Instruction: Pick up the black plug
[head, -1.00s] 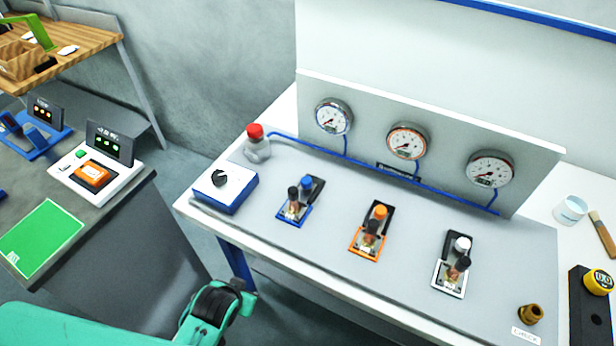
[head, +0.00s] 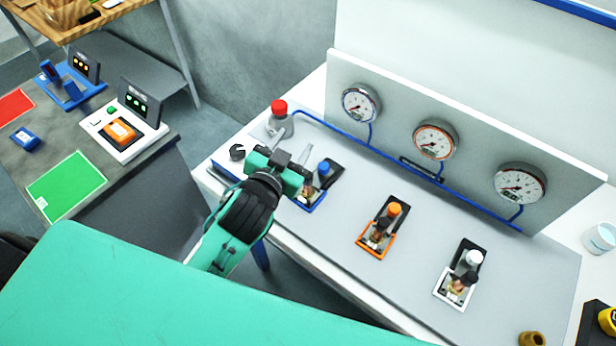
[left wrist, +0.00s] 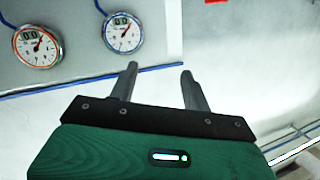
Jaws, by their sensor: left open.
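My left gripper (head: 290,145) hangs over the left part of the grey panel, in front of the blue-framed fixture (head: 318,203). Its two fingers are apart with nothing between them, as the left wrist view also shows (left wrist: 160,70). My right gripper is out of view.
Gauges (head: 434,140) line the upright board behind. A brass fitting (head: 532,339) is at the lower right. Grey panel between fixtures is clear.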

